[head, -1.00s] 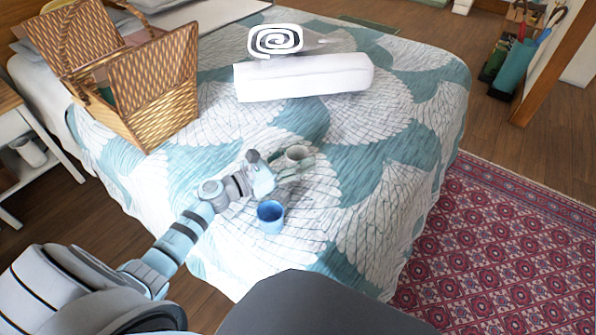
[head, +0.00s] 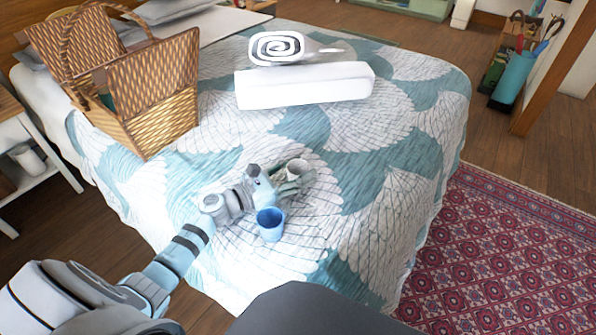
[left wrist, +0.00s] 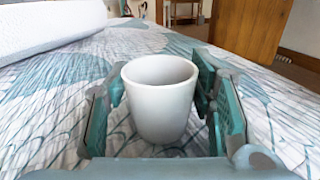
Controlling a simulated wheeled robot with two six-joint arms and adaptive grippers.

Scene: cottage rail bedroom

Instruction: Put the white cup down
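The white cup (head: 297,167) is upright over the bed in the head view, and it fills the middle of the left wrist view (left wrist: 160,100). My left gripper (head: 289,183) is around it, with one finger on each side. In the left wrist view the finger pads (left wrist: 159,88) lie close against the cup's walls, so it looks held. The cup's base is at or very near the quilt; I cannot tell whether it touches. My right gripper is not in view.
A blue cup (head: 270,224) stands on the bed (head: 360,190), close beside my left gripper. A wicker basket (head: 150,100) stands at the left. A white bolster (head: 305,86) and a spiral-ended roll (head: 278,48) lie behind. The quilt to the right is clear.

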